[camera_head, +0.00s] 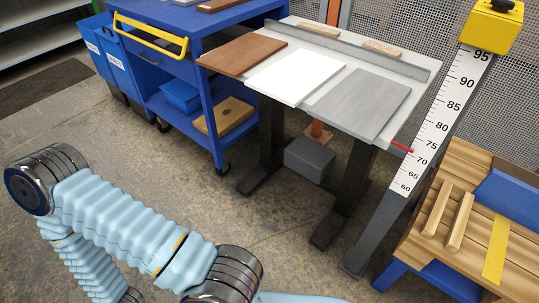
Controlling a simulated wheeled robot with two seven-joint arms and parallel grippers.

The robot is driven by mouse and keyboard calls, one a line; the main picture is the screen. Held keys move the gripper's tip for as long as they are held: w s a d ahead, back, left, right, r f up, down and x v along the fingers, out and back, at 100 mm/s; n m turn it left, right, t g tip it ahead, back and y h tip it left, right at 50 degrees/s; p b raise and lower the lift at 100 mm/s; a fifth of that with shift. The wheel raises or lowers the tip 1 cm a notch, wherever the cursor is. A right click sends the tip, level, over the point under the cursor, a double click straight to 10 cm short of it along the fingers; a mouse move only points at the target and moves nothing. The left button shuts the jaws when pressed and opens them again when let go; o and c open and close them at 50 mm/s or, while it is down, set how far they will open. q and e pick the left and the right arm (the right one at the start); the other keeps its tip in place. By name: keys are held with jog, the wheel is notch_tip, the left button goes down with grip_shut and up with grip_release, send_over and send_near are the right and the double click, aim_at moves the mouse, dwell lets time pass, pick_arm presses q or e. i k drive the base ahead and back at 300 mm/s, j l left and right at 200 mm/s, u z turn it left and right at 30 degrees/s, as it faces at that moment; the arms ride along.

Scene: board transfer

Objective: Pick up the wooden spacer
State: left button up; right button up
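Two light wooden strips, the left one (437,214) and the right one (460,222), lie side by side on the slatted wooden bench at the right. Two small wooden blocks, one (319,30) to the left and one (382,48) to the right, sit along the grey rail at the back of the white table. I cannot tell which of these pieces is the wooden spacer. A light blue sleeved arm of mine crosses the lower left. Neither gripper shows in the head view.
The white table (421,88) carries a brown board (242,54), a white board (296,76) and a grey board (360,104). A tall scale post (438,118) stands between table and bench (509,232). A blue cart (237,110) stands behind left. Floor in front is clear.

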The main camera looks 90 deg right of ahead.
aim_at(453, 241)
jog(key=j+z, duration=0.1)
jog(key=z, duration=4.5)
